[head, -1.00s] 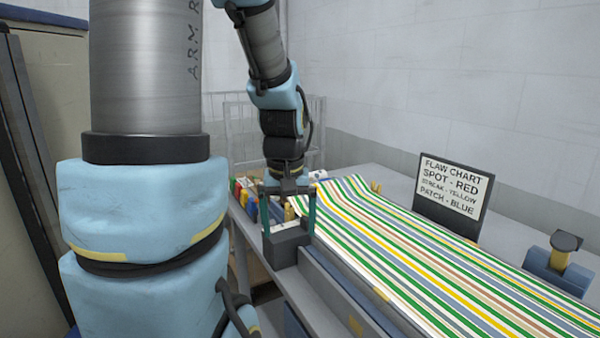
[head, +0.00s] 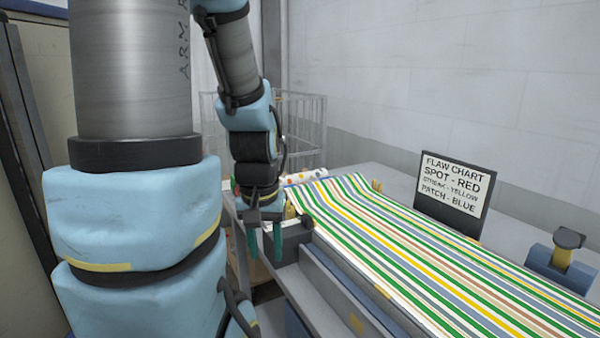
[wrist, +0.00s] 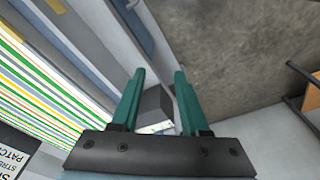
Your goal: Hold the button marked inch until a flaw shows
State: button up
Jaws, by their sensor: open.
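My gripper (head: 264,256) hangs fingers down at the left end of the press, just left of a dark grey box (head: 293,240). Its two green fingers are apart, with nothing seen held between them. In the wrist view my gripper (wrist: 160,74) also shows spread, with the grey box (wrist: 155,103) and a small white label visible between and beyond the fingers. I cannot read the word inch or make out a button. The striped sheet (head: 400,235) runs across the press in green, yellow, white, blue-grey and brown; no flaw stands out on it.
A flaw chart (head: 452,190) stands behind the sheet: spot red, streak yellow, patch blue. A blue and black fixture (head: 562,262) sits at the right. A wire cage (head: 303,125) and a spotted roll (head: 302,177) are behind my gripper. Concrete floor (wrist: 235,45) shows in the wrist view.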

grip_shut()
dwell(1.0)
